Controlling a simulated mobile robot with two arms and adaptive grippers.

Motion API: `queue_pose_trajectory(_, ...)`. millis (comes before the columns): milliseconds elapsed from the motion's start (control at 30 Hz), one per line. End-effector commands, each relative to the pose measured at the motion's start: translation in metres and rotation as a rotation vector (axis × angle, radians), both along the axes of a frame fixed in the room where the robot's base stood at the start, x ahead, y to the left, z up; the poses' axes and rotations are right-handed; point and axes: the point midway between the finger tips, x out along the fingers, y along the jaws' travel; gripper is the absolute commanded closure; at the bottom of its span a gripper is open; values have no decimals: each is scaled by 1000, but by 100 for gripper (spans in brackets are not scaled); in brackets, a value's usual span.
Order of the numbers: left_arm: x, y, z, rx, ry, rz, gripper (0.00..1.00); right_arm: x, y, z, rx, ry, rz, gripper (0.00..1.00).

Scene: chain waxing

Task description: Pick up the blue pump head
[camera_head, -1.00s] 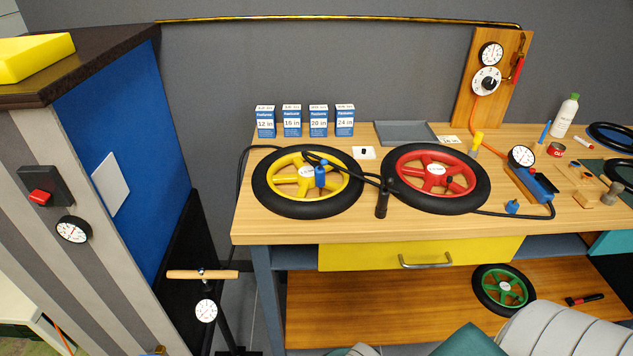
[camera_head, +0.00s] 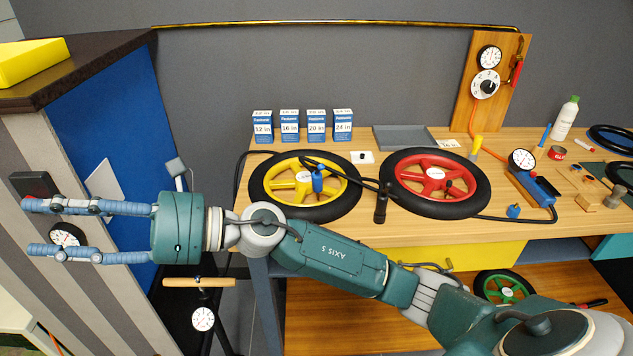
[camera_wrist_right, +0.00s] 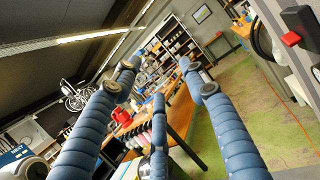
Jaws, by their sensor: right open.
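A small blue pump head (camera_head: 318,181) stands at the yellow wheel (camera_head: 290,199) on the bench, by a black hose. A second small blue piece (camera_head: 513,211) lies near the bench's front edge, right of the red wheel (camera_head: 408,205). I cannot tell for sure which one the task names. My right gripper (camera_head: 30,228) is open and empty, pointing left before the striped cabinet, far left of both blue pieces. In the right wrist view its fingers (camera_wrist_right: 165,88) are spread with nothing between them; no blue piece shows clearly there. My left gripper is not in view.
My right arm crosses in front of the bench's front edge. A floor pump with a wooden handle (camera_head: 199,282) stands left of the bench. Several blue-white boxes (camera_head: 290,126), a grey tray (camera_head: 404,139) and a gauge with a blue body (camera_head: 533,186) are on the bench.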

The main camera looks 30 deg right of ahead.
Motion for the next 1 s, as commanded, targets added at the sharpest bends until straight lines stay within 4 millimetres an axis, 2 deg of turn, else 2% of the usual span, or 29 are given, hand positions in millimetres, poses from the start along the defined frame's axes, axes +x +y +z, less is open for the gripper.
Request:
queue_pose_trajectory(33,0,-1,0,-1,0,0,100,-6,10,-18,-196,-172,49,57)
queue_pose_trajectory(67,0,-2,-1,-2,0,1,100,-10,13,-33,-313,-266,83,57)
queue_pose_trajectory(100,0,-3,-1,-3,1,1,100,-10,10,-56,-473,-386,125,57)
queue_pose_trajectory(167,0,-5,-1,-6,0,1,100,-2,-8,-92,-718,-544,189,57)
queue_pose_trajectory(200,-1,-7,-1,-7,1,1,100,8,-30,-114,-883,-636,232,57)
queue_pose_trajectory(267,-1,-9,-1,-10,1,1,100,29,-76,-140,-1137,-742,297,57)
queue_pose_trajectory(333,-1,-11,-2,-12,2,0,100,56,-146,-155,-1432,-816,376,57)
queue_pose_trajectory(367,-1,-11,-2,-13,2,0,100,66,-179,-156,-1551,-827,408,57)
queue_pose_trajectory(400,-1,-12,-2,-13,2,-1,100,76,-224,-152,-1703,-825,455,57)
queue_pose_trajectory(500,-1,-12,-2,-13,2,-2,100,87,-321,-127,-1995,-759,551,57)
queue_pose_trajectory(600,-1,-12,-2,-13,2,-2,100,84,-381,-102,-2161,-669,615,57)
queue_pose_trajectory(700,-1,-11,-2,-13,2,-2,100,77,-414,-85,-2244,-603,654,57)
queue_pose_trajectory(800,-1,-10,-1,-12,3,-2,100,74,-428,-80,-2277,-572,672,57)
queue_pose_trajectory(867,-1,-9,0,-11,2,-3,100,74,-434,-83,-2285,-561,677,57)
queue_pose_trajectory(1000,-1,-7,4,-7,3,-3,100,78,-441,-105,-2285,-557,682,57)
